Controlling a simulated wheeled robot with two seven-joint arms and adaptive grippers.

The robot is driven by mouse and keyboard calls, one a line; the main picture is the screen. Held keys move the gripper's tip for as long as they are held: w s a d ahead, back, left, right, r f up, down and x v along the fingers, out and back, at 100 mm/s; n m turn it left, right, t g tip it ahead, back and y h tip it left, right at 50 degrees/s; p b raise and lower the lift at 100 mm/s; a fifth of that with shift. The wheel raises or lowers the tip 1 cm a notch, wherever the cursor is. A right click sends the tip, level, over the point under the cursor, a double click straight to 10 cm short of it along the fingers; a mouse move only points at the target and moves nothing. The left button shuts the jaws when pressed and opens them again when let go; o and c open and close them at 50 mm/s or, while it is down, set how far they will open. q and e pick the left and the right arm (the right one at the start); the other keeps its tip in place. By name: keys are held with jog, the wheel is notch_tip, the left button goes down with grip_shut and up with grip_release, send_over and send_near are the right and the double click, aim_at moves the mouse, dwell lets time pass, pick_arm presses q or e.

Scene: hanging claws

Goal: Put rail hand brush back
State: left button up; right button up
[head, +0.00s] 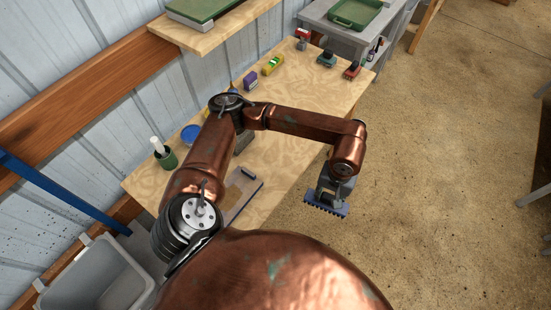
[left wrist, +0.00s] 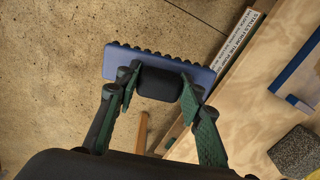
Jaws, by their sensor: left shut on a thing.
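The hand brush has a blue block (head: 327,208) with a row of dark bristles along one side. In the head view it hangs over the concrete floor, just off the bench's right edge. My left gripper (head: 331,190) is shut on the brush. The left wrist view shows the green-padded fingers of the left gripper (left wrist: 160,88) on both sides of its black handle, with the blue block (left wrist: 150,62) beyond them. The fingers partly hide the block's near edge. I cannot make out a rail for the brush. My right gripper is not in view.
The wooden bench (head: 283,105) carries several small tools at its far end, plus a yellow-green item (head: 272,65) and a purple box (head: 250,80). A dark green cup (head: 166,158) stands at the left. A grey bin (head: 95,280) is lower left. Open floor lies right.

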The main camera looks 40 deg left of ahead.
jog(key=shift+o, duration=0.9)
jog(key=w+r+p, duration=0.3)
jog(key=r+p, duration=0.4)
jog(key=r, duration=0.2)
jog(key=shift+p, duration=0.3)
pick_arm(q)
jog(key=s+a+r+n+p, duration=0.3)
jog(key=s+a+r+p, duration=0.1)
jog(key=a, duration=0.5)
jog(key=s+a+r+n+p, duration=0.4)
jog(key=a, duration=0.5)
jog(key=w+a+f+p, duration=0.1)
jog(key=w+a+f, duration=0.1)
jog(key=w+f, duration=0.2)
jog(key=w+a+f+p, duration=0.2)
jog(key=w+f, duration=0.2)
jog(key=w+a+f+p, duration=0.2)
jog(key=w+f, duration=0.2)
jog(key=shift+a+f, duration=0.4)
jog(key=shift+f, duration=0.15)
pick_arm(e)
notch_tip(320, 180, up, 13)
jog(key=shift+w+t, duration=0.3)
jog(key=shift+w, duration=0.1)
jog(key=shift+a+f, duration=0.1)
pick_arm(q)
jog(key=shift+f, duration=0.2)
jog(key=o, duration=1.2)
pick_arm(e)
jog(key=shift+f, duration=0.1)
